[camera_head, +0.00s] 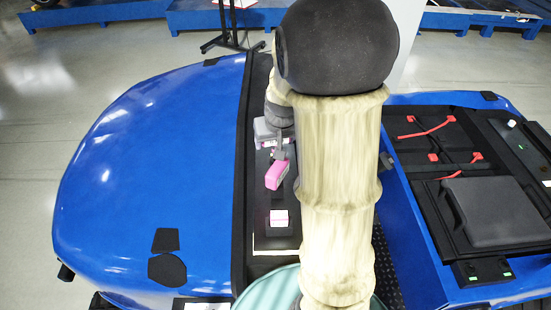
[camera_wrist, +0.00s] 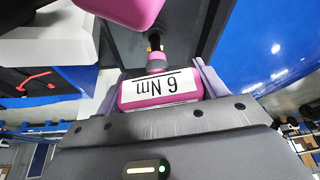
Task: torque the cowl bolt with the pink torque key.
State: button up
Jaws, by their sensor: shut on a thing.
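The pink torque key (camera_wrist: 160,90) has a white label reading "6 Nm" and lies between the two fingers of my gripper (camera_wrist: 162,78), which is shut on it. Its grey neck and dark shaft point away from the gripper toward a small brass-coloured piece (camera_wrist: 155,40), perhaps the cowl bolt, on a dark surface. I cannot tell whether the tip touches it. In the head view the key (camera_head: 267,144) shows as a small pink and white patch beside my grey gripper, partly hidden by my arm.
A pink block (camera_head: 277,175) stands close by on the dark strip; a large pink shape (camera_wrist: 128,8) fills the wrist view's top. A blue body panel (camera_head: 150,150) lies left, a tray with red parts (camera_head: 430,130) right.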

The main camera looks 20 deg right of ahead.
jog(key=shift+s+m+g+h+p, duration=0.15)
jog(key=shift+m+g+h+p, duration=0.4)
jog(key=shift+m+p, duration=2.15)
jog(key=shift+f+n+p, duration=0.1)
jog(key=shift+n+p, duration=0.6)
jog(key=shift+n, duration=0.1)
jog(key=shift+n+t+b, duration=0.25)
jog(key=shift+n+b, duration=0.05)
jog(key=shift+b, duration=0.2)
jog(key=shift+r+p, duration=0.2)
jog(key=shift+p, duration=0.1)
jog(key=shift+r, duration=0.15)
jog(key=shift+r+p, duration=0.45)
jog(key=shift+r, duration=0.05)
jog(key=shift+r+p, duration=0.7)
jog(key=shift+r, duration=0.1)
notch_tip(320, 180, up, 4)
jog(key=p, duration=0.3)
jog(key=shift+d+p, duration=0.1)
jog(key=shift+p, duration=0.25)
